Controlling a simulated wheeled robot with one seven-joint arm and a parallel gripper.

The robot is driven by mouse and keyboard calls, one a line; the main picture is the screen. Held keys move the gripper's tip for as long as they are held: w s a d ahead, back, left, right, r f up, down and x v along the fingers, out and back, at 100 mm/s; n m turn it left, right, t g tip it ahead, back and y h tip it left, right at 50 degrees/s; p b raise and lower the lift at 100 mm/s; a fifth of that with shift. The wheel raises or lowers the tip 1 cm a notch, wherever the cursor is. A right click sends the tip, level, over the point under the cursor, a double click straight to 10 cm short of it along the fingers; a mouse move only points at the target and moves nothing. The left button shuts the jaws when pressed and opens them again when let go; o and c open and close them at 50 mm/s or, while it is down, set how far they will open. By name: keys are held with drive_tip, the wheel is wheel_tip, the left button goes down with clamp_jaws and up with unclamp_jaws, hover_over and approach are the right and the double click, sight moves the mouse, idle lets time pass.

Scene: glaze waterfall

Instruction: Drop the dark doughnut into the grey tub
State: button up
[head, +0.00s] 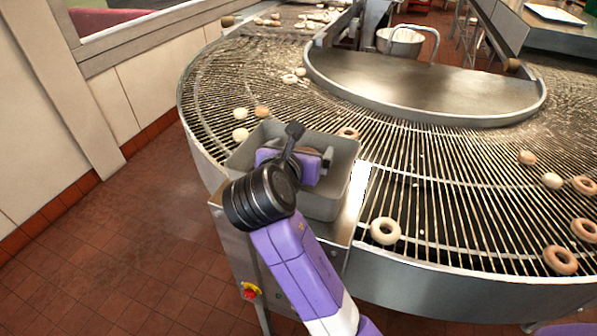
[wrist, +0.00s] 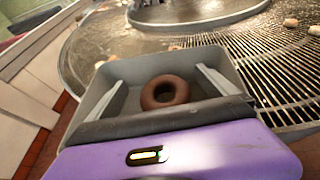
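In the head view my gripper hides most of that area.
The curved wire conveyor (head: 430,190) surrounds the tub's far and right sides. A pale doughnut (head: 385,231) lies right of the tub, and a brown one (head: 560,260) farther right. Another brown doughnut (head: 348,132) lies just behind the tub. Tiled floor is clear at left.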

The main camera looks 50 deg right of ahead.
drive_tip(key=v, duration=0.7)
drive_tip(key=shift+s+a, duration=0.2)
drive_tip(key=shift+a, duration=0.15)
drive_tip(key=shift+r, duration=0.1)
idle(0.4)
